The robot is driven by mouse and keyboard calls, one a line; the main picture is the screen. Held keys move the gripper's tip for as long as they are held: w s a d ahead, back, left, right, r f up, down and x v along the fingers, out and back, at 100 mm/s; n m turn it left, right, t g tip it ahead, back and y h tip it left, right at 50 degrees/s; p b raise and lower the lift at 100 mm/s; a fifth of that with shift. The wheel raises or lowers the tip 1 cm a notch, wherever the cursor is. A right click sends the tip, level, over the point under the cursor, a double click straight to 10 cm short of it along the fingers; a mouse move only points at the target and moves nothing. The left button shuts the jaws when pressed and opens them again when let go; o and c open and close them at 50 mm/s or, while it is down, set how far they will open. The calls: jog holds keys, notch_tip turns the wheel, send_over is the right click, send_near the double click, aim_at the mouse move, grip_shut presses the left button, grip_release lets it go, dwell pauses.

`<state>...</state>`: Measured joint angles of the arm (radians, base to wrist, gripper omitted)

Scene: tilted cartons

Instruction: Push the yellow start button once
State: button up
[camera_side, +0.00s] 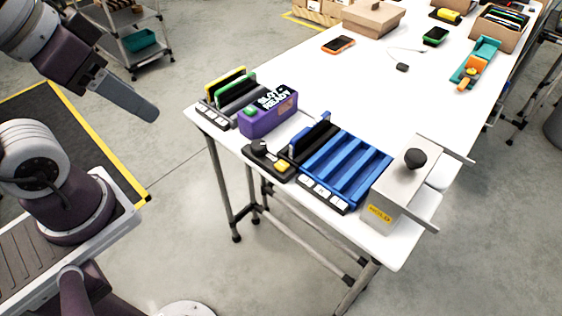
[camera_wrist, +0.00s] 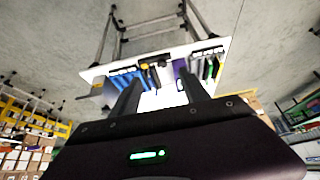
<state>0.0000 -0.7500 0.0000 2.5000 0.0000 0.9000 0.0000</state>
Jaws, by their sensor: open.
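The yellow start button (camera_side: 282,165) sits on a small black control box (camera_side: 266,160) that also carries a black knob (camera_side: 260,147), at the table's near edge. In the wrist view the table appears upside down and the control box (camera_wrist: 157,62) is small, beyond my fingertips. A small yellow spot, likely the button (camera_wrist: 145,66), shows on it. My gripper (camera_side: 150,113) is at the upper left of the side view, in the air left of the table and well apart from the button. In the wrist view my gripper (camera_wrist: 162,84) has its two fingers spread, with nothing between them.
A purple display box (camera_side: 268,112) reading "SLOT READY" and a rack of upright cartridges (camera_side: 235,92) stand left of the control box. A blue slotted tray (camera_side: 345,170) and a grey box with a black knob (camera_side: 405,185) stand right. The table's middle (camera_side: 350,90) is mostly clear.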

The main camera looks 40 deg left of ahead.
grip_shut()
dwell(1.5)
